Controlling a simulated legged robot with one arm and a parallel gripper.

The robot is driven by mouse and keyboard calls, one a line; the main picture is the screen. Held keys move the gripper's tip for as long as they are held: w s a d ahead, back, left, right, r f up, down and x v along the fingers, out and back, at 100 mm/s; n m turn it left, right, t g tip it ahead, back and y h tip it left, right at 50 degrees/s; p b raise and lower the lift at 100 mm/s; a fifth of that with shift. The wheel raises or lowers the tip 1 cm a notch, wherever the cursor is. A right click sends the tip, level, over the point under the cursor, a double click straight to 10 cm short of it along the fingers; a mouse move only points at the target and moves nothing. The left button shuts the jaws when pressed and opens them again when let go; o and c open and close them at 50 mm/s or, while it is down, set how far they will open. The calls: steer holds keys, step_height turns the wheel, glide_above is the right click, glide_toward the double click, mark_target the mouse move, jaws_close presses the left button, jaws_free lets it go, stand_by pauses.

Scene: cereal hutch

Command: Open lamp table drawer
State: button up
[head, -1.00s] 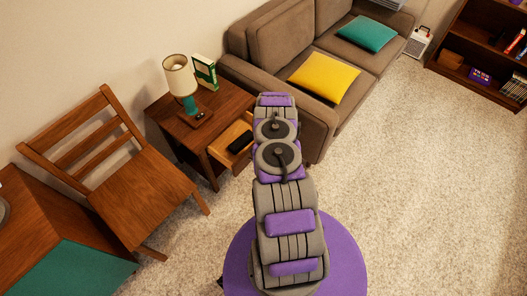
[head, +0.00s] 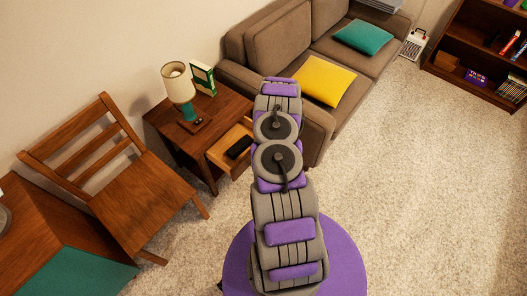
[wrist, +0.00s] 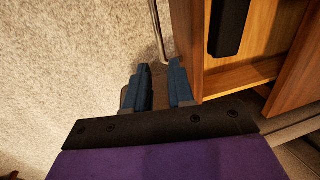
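The lamp table (head: 160,117) stands between the chair and the sofa. Its drawer (head: 216,153) is pulled out, showing a light wood inside and a black oblong object (head: 239,147) in it. In the wrist view the open drawer (wrist: 240,80) fills the upper right, with the black object (wrist: 229,25) inside. A thin metal handle (wrist: 157,30) runs along the outside of the drawer front. My gripper (wrist: 159,64) has its two blue fingers apart, with the handle's lower end near the gap between the tips. I cannot tell whether they touch. In the head view my arm hides the gripper.
A wooden chair (head: 145,200) is at left. A brown sofa (head: 262,60) with yellow (head: 321,80) and teal cushions stands behind my arm. Carpet (head: 420,180) is clear at right.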

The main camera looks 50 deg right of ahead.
step_height(320, 180, up, 8)
steer(key=s+p, duration=0.1)
steer(key=p, duration=0.1)
steer(key=shift+s+r, duration=0.2)
steer(key=shift+s, duration=0.2)
steer(key=shift+d, duration=0.1)
